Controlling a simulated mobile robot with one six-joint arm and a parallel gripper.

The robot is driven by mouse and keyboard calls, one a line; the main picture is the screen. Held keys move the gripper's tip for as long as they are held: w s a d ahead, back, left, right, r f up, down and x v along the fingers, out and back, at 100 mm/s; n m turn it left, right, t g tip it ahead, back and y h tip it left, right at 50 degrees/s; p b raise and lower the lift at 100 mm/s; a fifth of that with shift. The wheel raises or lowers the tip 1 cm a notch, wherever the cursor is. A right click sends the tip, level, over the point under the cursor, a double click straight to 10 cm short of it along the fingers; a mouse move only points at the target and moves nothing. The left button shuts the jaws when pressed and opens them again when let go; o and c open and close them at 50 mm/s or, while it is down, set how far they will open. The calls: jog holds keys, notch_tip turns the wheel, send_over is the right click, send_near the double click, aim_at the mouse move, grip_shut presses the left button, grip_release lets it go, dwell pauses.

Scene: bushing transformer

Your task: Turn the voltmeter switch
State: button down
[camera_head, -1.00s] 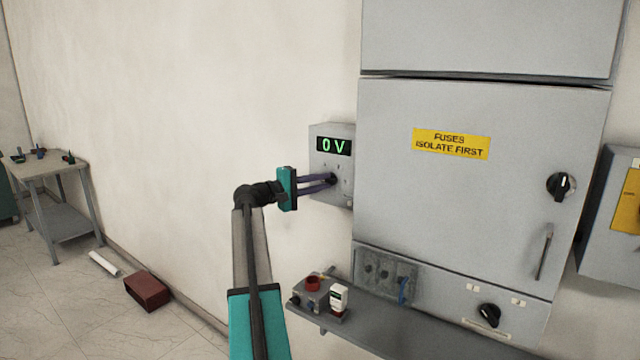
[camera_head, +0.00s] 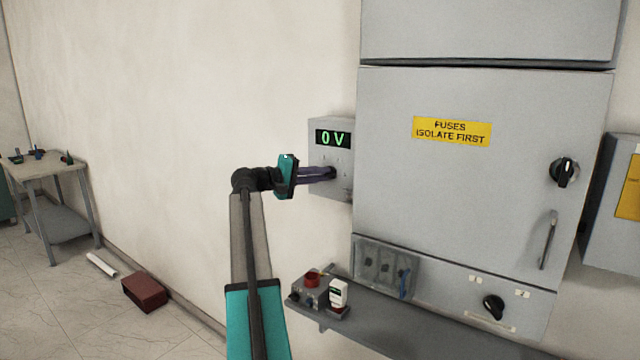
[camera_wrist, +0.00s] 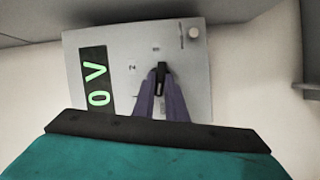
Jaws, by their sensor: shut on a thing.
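The voltmeter (camera_head: 344,155) is a grey box on the wall, left of the large cabinet. Its green display (camera_head: 333,138) reads "0 V". It also fills the middle of the wrist view, turned sideways (camera_wrist: 185,55). My gripper (camera_head: 330,173) reaches the voltmeter's face from the left. In the wrist view the purple fingers (camera_wrist: 160,82) are shut on the small black switch knob (camera_wrist: 161,76). Small position marks show beside the knob. In the head view the fingers hide most of the knob.
The grey cabinet (camera_head: 450,200) with a yellow fuse label stands close on the right. A shelf (camera_head: 400,313) below holds a small box (camera_head: 310,290) and a white device (camera_head: 339,292). A small table (camera_head: 45,170) and a red-brown box (camera_head: 145,292) are far left.

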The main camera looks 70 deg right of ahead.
jog(key=shift+s+r+m+t+y+b, duration=0.15)
jog(key=shift+m+t+b, duration=0.5)
jog(key=shift+m+b, duration=0.65)
jog(key=shift+m+t+y+b, duration=0.1)
jog(key=shift+m+t+b, duration=0.75)
jog(key=shift+b, duration=0.75)
jog(key=shift+s+r+m+t+y+b, duration=0.15)
jog(key=shift+m+t+b, duration=0.35)
jog(key=shift+m+b, duration=0.85)
jog(key=shift+w, duration=0.1)
jog(key=c, duration=1.8)
grip_release()
jog(key=b+v, duration=0.2)
jog(key=v, duration=1.2)
